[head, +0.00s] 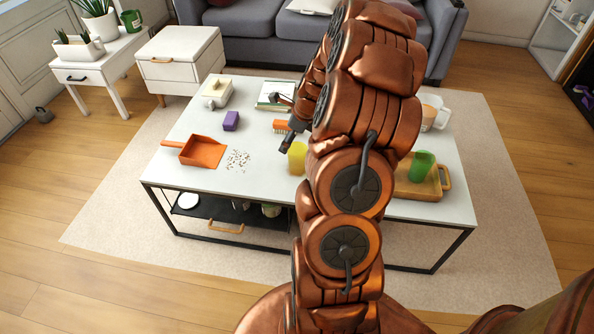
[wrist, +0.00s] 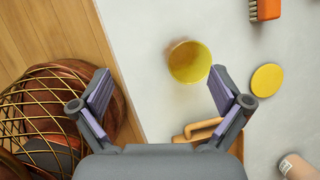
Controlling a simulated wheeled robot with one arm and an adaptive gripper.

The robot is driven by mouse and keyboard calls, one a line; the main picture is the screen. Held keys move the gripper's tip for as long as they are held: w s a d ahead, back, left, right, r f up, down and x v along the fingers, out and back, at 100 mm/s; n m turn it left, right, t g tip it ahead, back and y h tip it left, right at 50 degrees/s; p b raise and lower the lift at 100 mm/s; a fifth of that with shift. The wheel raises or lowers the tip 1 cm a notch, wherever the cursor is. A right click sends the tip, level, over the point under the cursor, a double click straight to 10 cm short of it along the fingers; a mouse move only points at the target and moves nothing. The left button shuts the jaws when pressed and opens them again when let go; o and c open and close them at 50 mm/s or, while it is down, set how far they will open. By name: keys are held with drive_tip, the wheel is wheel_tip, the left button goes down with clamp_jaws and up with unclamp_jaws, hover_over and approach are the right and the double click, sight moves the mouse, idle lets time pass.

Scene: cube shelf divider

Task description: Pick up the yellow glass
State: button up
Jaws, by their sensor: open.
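The yellow glass (head: 297,158) stands on the white table (head: 260,180), just left of my arm in the head view. In the wrist view the yellow glass (wrist: 189,61) is seen from above, its round rim showing. My gripper (wrist: 162,84) is open and empty, its two fingers wide apart. The glass lies beyond the fingertips, right of the middle of the gap and nearer the right finger. In the head view my gripper (head: 281,122) is above the table, partly hidden by my arm. No contact with the glass shows.
An orange dustpan (head: 203,151), crumbs (head: 237,160) and a purple block (head: 231,121) lie to the left. A brush (wrist: 266,9) and yellow disc (wrist: 267,79) are near the glass. A wooden tray (head: 432,189) with a green cup (head: 422,166) is right.

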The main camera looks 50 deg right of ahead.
sight(297, 154)
drive_tip(key=d+f+m, duration=0.2)
drive_tip(key=d+f, duration=0.1)
drive_tip(key=s+d+f+m+b, duration=0.1)
drive_tip(key=d+f, duration=0.1)
drive_tip(key=shift+d+h, duration=0.1)
drive_tip(key=shift+h, duration=0.2)
drive_tip(key=shift+d+f, duration=0.15)
drive_tip(key=shift+f, duration=0.1)
drive_tip(key=b+x, duration=0.1)
drive_tip(key=x, duration=0.2)
drive_tip(key=b+x, duration=0.1)
drive_tip(key=x, duration=0.3)
drive_tip(key=shift+w+a+f, duration=0.1)
drive_tip(key=shift+a, duration=0.1)
drive_tip(key=shift+c, duration=0.4)
drive_tip(key=c, duration=1.4)
